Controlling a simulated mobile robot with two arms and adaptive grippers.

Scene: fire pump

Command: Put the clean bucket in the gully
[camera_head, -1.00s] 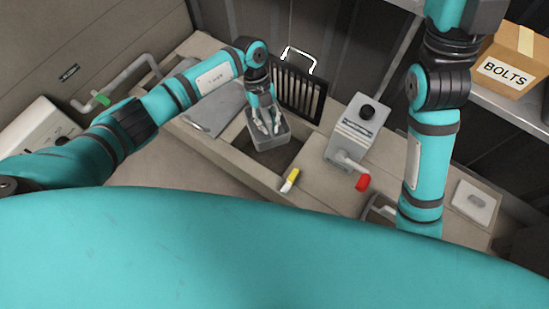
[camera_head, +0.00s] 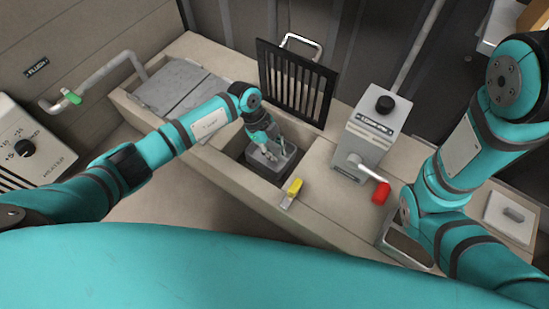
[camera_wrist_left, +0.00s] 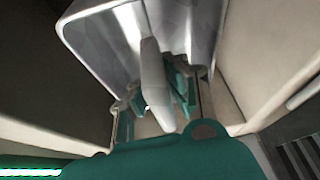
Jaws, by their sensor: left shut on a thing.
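The grey bucket (camera_head: 284,167) is inside the square opening of the gully (camera_head: 236,143) in the pale bench. My left gripper (camera_head: 266,148) points down into the bucket and is shut on part of it.
A black grating (camera_head: 296,82) with a white handle stands upright behind the opening. A yellow-handled lever (camera_head: 292,191) lies at its front edge. A grey box (camera_head: 368,130) with a red-ended crank (camera_head: 381,192) stands to the right. Grey cover plates (camera_head: 178,85) lie left.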

